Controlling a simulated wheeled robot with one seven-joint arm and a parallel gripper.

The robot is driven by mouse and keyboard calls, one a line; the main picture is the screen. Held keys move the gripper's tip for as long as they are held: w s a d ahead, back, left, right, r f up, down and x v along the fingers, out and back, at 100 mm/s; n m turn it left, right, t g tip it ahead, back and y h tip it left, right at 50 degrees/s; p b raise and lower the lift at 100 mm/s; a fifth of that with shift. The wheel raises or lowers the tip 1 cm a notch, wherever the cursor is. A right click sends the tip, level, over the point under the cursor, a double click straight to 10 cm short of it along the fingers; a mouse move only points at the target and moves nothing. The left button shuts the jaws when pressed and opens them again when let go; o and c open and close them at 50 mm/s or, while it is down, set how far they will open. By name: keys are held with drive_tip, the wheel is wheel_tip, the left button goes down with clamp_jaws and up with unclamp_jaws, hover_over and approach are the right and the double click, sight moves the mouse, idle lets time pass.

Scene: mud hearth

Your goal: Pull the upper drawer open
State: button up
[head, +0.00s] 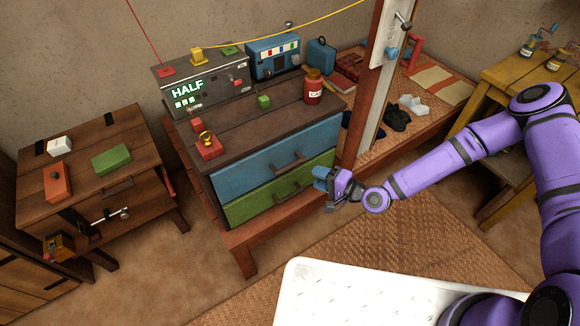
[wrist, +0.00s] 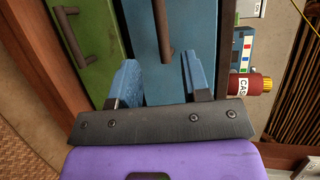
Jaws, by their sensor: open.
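The upper drawer (head: 240,174) has a blue front and sits shut in a low wooden cabinet. Its dark bar handle (head: 287,161) also shows in the wrist view (wrist: 162,28). The green lower drawer (head: 247,210) is shut beneath it, with a similar handle (head: 294,191). My gripper (head: 322,180) is in front of the cabinet's right end, to the right of the handles. In the wrist view, its two blue fingers (wrist: 160,62) are open and empty. The blue handle's near end lies between and just beyond the fingertips, with no contact visible.
A wooden post (head: 369,95) rises close by my gripper. Floor matting (head: 375,230) lies in front.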

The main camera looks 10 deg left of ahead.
sight(292, 168)
drive_tip(key=x, duration=1.1)
drive_tip(key=shift+s+r, duration=0.1)
drive_tip(key=shift+c, duration=0.3)
clamp_jaws()
